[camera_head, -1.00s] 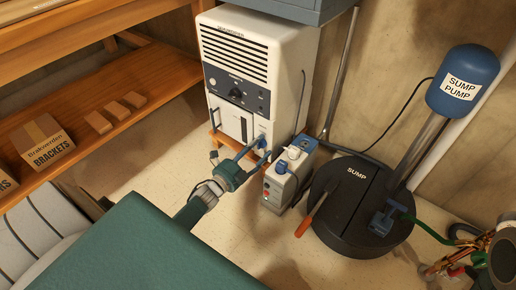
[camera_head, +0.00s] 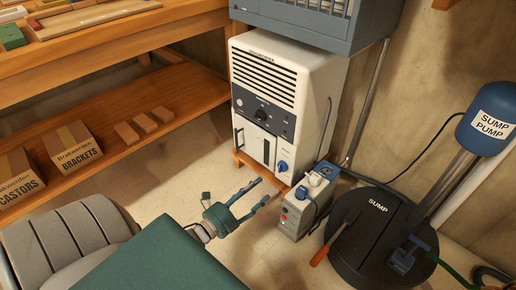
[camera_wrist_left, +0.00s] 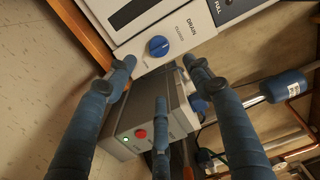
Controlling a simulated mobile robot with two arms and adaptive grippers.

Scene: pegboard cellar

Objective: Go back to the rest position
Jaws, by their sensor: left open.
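My left gripper (camera_head: 252,194) is open and empty in the head view, over the floor in front of the dehumidifier. Its blue fingers also show spread apart in the left wrist view (camera_wrist_left: 160,75). The white dehumidifier (camera_head: 262,133) stands on a wooden base against the wall. Its blue drain knob (camera_wrist_left: 158,47) shows beyond the fingers in the left wrist view. The grey pump box (camera_head: 296,215) stands on the floor to the right of the gripper, apart from it in the head view. My right gripper is not in view.
The black sump lid (camera_head: 365,240) and blue sump pump (camera_head: 489,118) are at the right, with a red-handled tool (camera_head: 320,256) on the lid. A wooden shelf (camera_head: 110,165) holds cartons (camera_head: 74,148) and small blocks at the left. Pale floor (camera_head: 165,195) lies between.

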